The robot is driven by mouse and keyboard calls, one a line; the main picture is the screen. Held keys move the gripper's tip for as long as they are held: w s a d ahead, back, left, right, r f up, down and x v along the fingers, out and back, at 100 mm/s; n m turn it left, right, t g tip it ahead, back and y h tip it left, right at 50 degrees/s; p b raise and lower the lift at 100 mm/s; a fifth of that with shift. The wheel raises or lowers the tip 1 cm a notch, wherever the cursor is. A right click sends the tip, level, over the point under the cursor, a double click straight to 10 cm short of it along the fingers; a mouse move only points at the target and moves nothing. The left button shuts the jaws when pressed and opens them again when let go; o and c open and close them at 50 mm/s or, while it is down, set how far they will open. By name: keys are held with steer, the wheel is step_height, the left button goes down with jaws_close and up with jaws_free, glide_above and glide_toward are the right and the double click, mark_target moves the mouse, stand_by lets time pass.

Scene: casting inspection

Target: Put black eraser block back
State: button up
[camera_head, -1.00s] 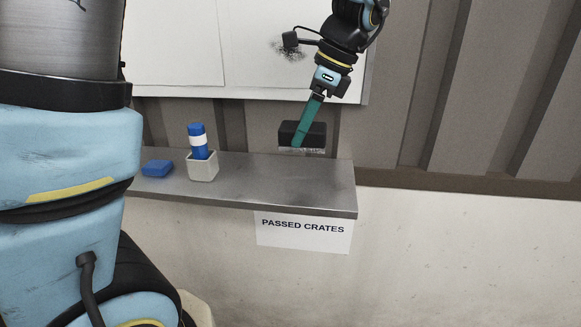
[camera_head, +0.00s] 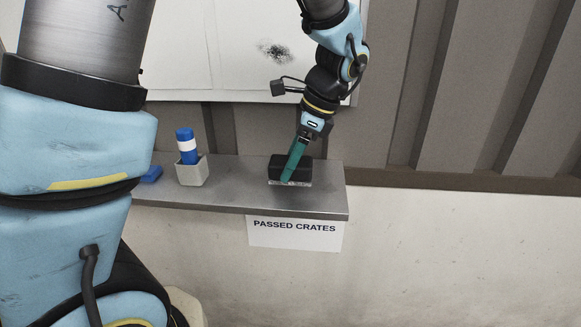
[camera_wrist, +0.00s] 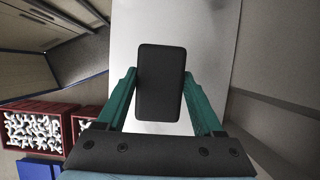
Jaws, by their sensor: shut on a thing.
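The black eraser block (camera_head: 280,163) is at the right end of the grey metal shelf (camera_head: 235,198), with its pale underside at or just above the shelf surface; I cannot tell whether it touches. My gripper (camera_head: 290,172), with teal fingers, is shut on the block and points down from above. In the wrist view the black block (camera_wrist: 160,82) sits between the two teal fingers of my gripper (camera_wrist: 161,100).
A light cup (camera_head: 192,172) with a blue and white cylinder (camera_head: 186,147) and a blue block (camera_head: 151,174) stand left on the shelf. A "PASSED CRATES" sign (camera_head: 295,233) hangs below. A whiteboard with a dark smudge (camera_head: 276,51) is above. Red crates (camera_wrist: 35,132) show in the wrist view.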

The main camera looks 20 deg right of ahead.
steer(key=shift+f+p, duration=0.5)
steer(key=shift+f, duration=0.6)
steer(key=o, duration=1.2)
steer(key=shift+f, duration=0.1)
steer(key=shift+f+b, duration=0.25)
steer(key=shift+b, duration=0.25)
steer(key=b+v, duration=0.1)
steer(key=v, duration=0.6)
steer(key=b+v, duration=0.1)
steer(key=v, duration=0.3)
steer(key=shift+w+a+r+b, duration=0.25)
steer(key=shift+b, duration=0.1)
